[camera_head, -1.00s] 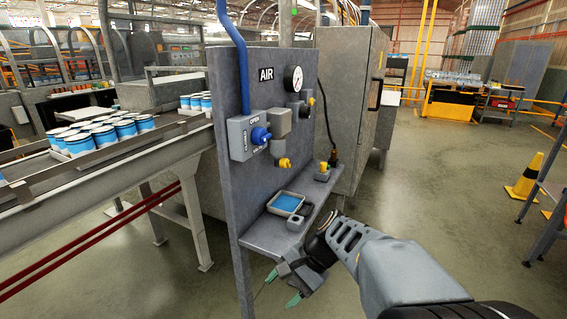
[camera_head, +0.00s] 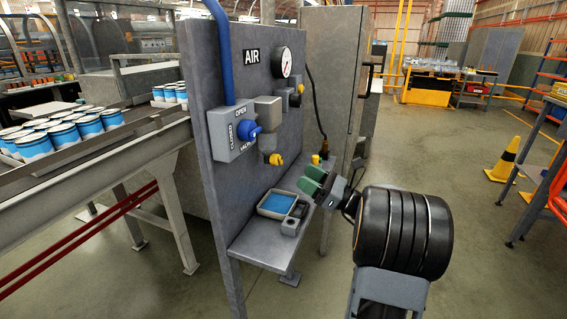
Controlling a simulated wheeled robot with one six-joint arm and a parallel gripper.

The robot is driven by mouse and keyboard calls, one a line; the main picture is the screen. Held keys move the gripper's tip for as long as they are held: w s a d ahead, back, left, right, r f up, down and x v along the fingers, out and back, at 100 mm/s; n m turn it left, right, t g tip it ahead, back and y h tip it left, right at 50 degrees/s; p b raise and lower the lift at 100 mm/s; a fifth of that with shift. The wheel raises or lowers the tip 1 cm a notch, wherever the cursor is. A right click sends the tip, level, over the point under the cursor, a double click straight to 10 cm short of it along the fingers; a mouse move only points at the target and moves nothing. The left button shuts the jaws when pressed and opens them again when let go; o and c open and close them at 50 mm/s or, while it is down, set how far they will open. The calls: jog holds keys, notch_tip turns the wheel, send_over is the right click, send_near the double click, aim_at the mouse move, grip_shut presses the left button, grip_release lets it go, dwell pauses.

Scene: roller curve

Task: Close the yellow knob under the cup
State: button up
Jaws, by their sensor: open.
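The yellow knob (camera_head: 275,159) sticks out below the grey cup (camera_head: 268,111) on the upright grey panel. The cup sits right of the blue valve knob (camera_head: 246,130). My gripper (camera_head: 312,180) has green fingertips and is open and empty. In the picture it is to the right of the yellow knob and slightly lower, apart from it, above the shelf's right part. The knob is in full view. I cannot tell its turned position.
The panel's shelf (camera_head: 250,245) holds a tray with a blue inside (camera_head: 263,205), a small grey block (camera_head: 291,227) and another small yellow-topped part (camera_head: 315,159). A pressure gauge (camera_head: 285,62) is higher up. A conveyor with cans (camera_head: 85,125) runs at left.

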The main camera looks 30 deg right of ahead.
aim_at(282, 162)
jog(key=x, duration=0.8)
jog(key=shift+f, duration=0.1)
jog(key=c, duration=0.9)
jog(key=shift+f+n+g+b, duration=0.2)
jog(key=shift+n+g+b, duration=0.25)
jog(key=shift+n, duration=0.35)
jog(key=shift+c, duration=0.2)
jog(key=shift+r+n+y, duration=0.2)
jog(key=shift+n+y, duration=0.1)
jog(key=shift+y, duration=0.1)
jog(key=o, duration=0.9)
jog(key=shift+o, duration=0.2)
jog(key=v, duration=1.4)
jog(key=shift+r, duration=0.1)
